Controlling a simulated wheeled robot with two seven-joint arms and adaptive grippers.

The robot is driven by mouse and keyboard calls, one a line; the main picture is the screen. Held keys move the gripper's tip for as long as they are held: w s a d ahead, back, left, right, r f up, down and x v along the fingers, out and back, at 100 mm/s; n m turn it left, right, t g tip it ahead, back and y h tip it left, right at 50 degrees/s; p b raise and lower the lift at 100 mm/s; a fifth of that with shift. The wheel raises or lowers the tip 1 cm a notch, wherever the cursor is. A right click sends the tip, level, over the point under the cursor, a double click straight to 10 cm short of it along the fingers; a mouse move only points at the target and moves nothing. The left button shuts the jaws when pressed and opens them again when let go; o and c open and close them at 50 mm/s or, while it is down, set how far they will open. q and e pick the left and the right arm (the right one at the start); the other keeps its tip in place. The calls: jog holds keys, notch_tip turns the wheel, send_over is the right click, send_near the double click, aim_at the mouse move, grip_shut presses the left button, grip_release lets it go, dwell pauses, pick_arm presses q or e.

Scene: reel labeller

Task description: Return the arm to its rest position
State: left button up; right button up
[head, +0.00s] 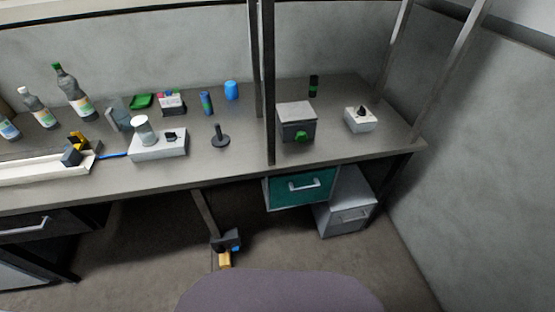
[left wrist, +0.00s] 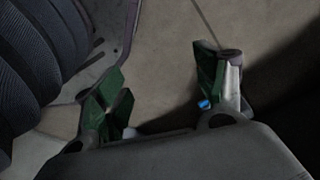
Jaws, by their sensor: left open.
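My left gripper (left wrist: 165,92) shows in the left wrist view. Its two green-padded fingers are spread apart with nothing between them. It hangs over bare grey-brown floor, close to dark ribbed and purple-edged surfaces at the left of that view. Neither gripper shows clearly in the head view, and my right gripper is in neither view. On the desk (head: 235,158) a white box (head: 160,146) carries a pale roll (head: 142,126).
Bottles (head: 72,92) stand at the back left. A grey box (head: 296,127) and a small white box (head: 360,120) stand at the right. A green drawer (head: 299,187) and a grey cabinet (head: 346,201) are under the desk. A dark item with yellow (head: 225,260) is below the desk.

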pick_arm(q)
jog(key=s+a+r+p, duration=0.1)
jog(key=s+r+p, duration=0.1)
jog(key=s+p, duration=0.4)
jog(key=s+a+r+p, duration=0.2)
jog(key=s+p, duration=0.5)
jog(key=s, duration=0.3)
jog(key=shift+g+p, duration=0.3)
jog(key=shift+g, duration=0.1)
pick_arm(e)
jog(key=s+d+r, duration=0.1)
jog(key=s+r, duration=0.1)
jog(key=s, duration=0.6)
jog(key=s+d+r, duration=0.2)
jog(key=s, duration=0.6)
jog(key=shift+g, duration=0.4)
pick_arm(q)
jog(key=shift+a, duration=0.1)
